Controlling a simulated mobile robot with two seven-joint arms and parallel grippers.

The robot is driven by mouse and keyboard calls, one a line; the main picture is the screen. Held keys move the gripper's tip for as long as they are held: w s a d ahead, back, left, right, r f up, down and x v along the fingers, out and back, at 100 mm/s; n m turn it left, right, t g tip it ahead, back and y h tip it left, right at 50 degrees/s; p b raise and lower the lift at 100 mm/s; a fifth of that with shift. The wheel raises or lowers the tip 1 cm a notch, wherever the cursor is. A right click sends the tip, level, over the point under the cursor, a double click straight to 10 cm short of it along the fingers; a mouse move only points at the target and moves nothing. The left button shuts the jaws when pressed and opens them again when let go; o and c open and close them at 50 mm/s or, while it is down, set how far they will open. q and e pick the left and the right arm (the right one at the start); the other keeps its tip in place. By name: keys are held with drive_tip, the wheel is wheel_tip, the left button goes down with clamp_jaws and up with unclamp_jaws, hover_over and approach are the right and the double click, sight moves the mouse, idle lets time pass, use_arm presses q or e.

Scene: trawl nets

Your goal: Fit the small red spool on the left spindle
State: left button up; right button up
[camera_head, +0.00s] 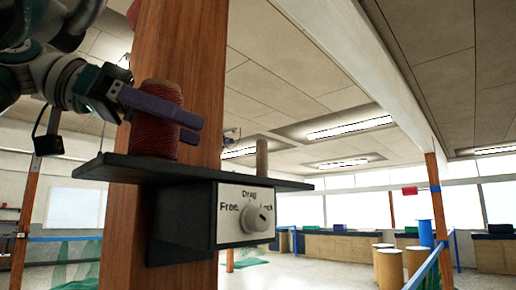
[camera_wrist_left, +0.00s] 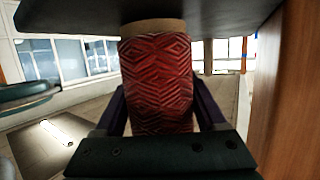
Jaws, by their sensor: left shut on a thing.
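The small red spool (camera_head: 160,133) stands roughly upright over the left end of a dark shelf (camera_head: 240,176) on a wooden post. My left gripper (camera_head: 192,128) is shut around its sides with purple fingers. In the left wrist view the red spool (camera_wrist_left: 158,80) sits between the fingers, and its tan end is close to the dark shelf (camera_wrist_left: 200,12). I cannot tell whether it touches the shelf. The left spindle does not show; the spool and fingers cover that end. A bare wooden spindle (camera_head: 262,157) stands at the shelf's right. My right gripper is not in view.
A box with a drag dial (camera_head: 257,218) hangs under the shelf. The wooden post (camera_head: 182,60) rises close behind the spool. Blue rails (camera_head: 428,268), round wooden stools (camera_head: 389,266) and counters are far off at the right.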

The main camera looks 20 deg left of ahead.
use_arm(q)
drive_tip(key=o, duration=1.4)
drive_tip(key=shift+s+a+b, duration=0.2)
drive_tip(key=shift+a+b, duration=0.15)
drive_tip(key=shift+b, duration=0.05)
drive_tip(key=b+v, duration=0.3)
drive_tip(key=v, duration=0.5)
drive_tip(key=shift+s+a+r, duration=0.15)
drive_tip(key=shift+a, duration=0.05)
drive_tip(key=shift+s+a+r, duration=0.15)
drive_tip(key=shift+s+a, duration=0.05)
